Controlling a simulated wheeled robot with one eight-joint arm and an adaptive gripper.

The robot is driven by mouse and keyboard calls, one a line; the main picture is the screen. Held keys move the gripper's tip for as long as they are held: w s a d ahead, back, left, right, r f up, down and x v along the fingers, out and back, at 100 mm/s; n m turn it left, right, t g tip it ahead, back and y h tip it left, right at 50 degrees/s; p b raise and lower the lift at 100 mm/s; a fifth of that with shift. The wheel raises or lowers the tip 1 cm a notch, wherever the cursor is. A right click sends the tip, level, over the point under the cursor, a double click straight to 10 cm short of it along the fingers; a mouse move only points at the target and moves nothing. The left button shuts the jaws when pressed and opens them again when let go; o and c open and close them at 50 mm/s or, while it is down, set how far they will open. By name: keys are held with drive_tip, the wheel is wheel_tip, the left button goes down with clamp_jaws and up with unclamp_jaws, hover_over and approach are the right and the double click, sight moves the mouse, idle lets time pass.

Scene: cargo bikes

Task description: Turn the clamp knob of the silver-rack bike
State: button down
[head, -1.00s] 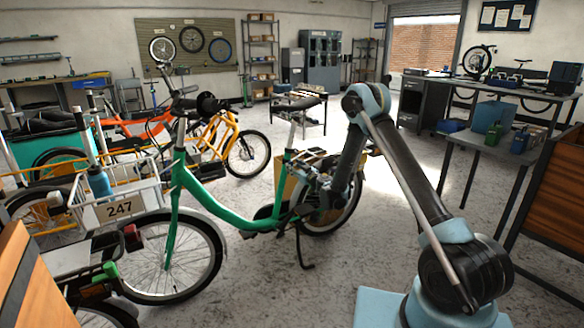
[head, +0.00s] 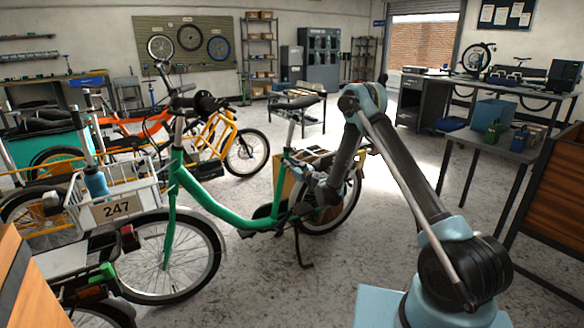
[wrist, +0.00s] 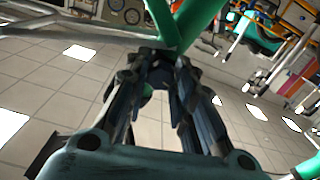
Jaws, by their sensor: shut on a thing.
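The green bike (head: 205,203) stands in the middle of the head view, with its dark saddle (head: 297,102) above my gripper. My gripper (head: 303,192) is low beside the bike's rear half, near the seat tube and rear wheel. In the wrist view my gripper (wrist: 160,62) has its dark fingers drawn together just below a green frame tube (wrist: 180,25). They are shut on a small dark thing at the fingertips, which looks to be the clamp knob. The fingers hide most of it. Silver tubes (wrist: 75,28) run left from the frame there.
The green bike's rear wheel (head: 345,205) is close behind my gripper. A white crate marked 247 (head: 100,215) and other bikes crowd the left. A workbench (head: 500,150) stands at the right. The floor (head: 400,190) between is mostly clear.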

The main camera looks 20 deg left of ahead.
drive_tip(key=shift+d+m, duration=0.1)
drive_tip(key=shift+m, duration=2.1)
drive_tip(key=c, duration=1.3)
unclamp_jaws()
drive_tip(key=shift+c, duration=0.2)
drive_tip(key=v, duration=0.7)
drive_tip(key=shift+s+d, duration=0.15)
drive_tip(key=shift+s, duration=0.05)
